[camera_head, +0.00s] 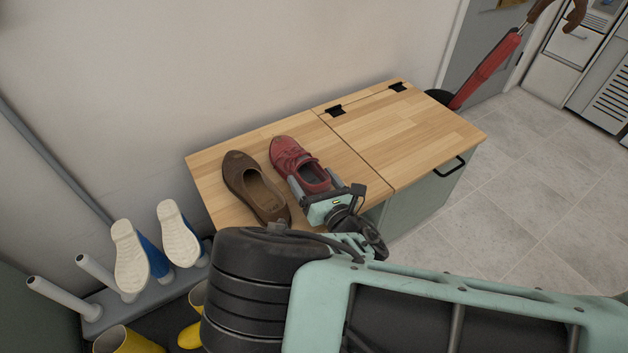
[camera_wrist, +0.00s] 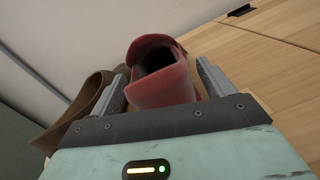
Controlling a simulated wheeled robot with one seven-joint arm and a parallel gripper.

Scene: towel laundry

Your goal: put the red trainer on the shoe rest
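The red trainer (camera_head: 293,158) lies upright on the wooden top of the bench (camera_head: 232,150), its toe towards the wall. My gripper (camera_head: 312,178) is at its heel end, with one finger on each side. In the wrist view the red heel (camera_wrist: 165,85) stands between the two fingers of my gripper (camera_wrist: 160,72). The fingers look open, with a narrow gap at the right; I cannot tell whether the left one touches. A low grey rack with pale pegs (camera_head: 62,297), which may be the shoe rest, stands at the lower left; part is hidden by my arm.
A brown shoe (camera_head: 253,185) lies close to the left of the trainer. Blue shoes with white soles (camera_head: 131,258) hang sole-out on rack pegs. Yellow boots (camera_head: 128,341) stand below. The bench's hinged right lid (camera_head: 400,135) is clear. A red umbrella (camera_head: 487,70) leans behind.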

